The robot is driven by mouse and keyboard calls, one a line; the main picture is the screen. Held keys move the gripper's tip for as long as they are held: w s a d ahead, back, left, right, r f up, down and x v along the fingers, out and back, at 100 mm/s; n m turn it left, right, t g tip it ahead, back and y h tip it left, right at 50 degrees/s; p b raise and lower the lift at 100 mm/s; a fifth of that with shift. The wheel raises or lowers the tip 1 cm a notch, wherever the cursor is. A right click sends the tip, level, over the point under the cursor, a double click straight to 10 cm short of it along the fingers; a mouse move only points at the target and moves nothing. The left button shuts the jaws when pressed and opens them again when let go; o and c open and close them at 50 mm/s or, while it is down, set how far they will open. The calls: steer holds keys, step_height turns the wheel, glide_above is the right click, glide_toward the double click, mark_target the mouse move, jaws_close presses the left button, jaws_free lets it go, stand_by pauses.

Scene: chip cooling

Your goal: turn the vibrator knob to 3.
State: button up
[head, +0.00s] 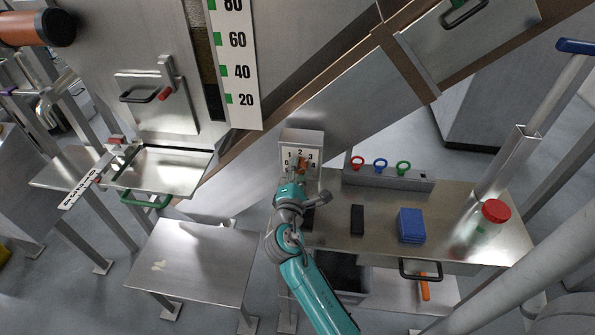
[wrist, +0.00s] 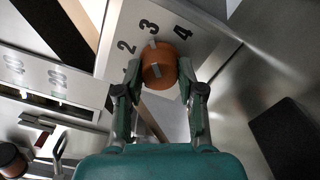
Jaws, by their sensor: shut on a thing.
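The vibrator knob (wrist: 158,68) is a round orange-brown knob on a pale panel (wrist: 190,32). In the wrist view the printed numbers 2, 3 and 4 show around it. A grey mark on the knob lines up roughly toward the 3. My gripper (wrist: 159,75) has one finger on each side of the knob and is shut on it. In the head view my gripper (head: 299,172) reaches up to the control box (head: 302,138) and covers part of the dial.
A steel table (head: 335,222) right of my arm holds a black block (head: 357,220), a blue stack (head: 411,225) and a red-lidded jar (head: 495,212). A rack with red, blue and green rings (head: 390,178) stands behind. A sloping steel chute (head: 350,105) rises behind the box.

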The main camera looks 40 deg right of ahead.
steer(key=shift+m, duration=0.3)
steer(key=o, duration=1.1)
steer(key=shift+o, duration=0.2)
steer(key=v, duration=1.2)
steer(key=shift+s, duration=0.1)
